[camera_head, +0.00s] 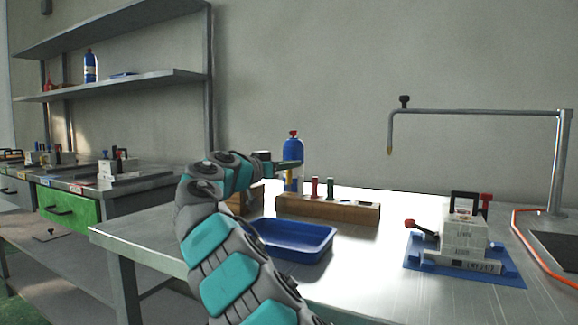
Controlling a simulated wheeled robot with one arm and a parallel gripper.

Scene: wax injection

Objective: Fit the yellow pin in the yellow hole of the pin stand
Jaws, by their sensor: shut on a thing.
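The pin stand is a long wooden block (345,213) on the steel table. A red pin (315,188) and a green pin (330,188) stand upright in its top. My gripper (290,164) is over the left end of the stand, seen from the side and small. A narrow yellow shape, apparently the yellow pin (288,182), hangs upright below the fingers, in front of a blue bottle. My gripper appears shut on it. The yellow hole is not visible, and I cannot tell whether the pin's lower end touches the stand.
The blue bottle (294,147) with a red cap stands behind the stand. A blue tray (318,245) lies in front, beside my arm. On the right, a white clamped block (465,238) sits on a blue mat (512,276), near a bent metal pipe (480,112).

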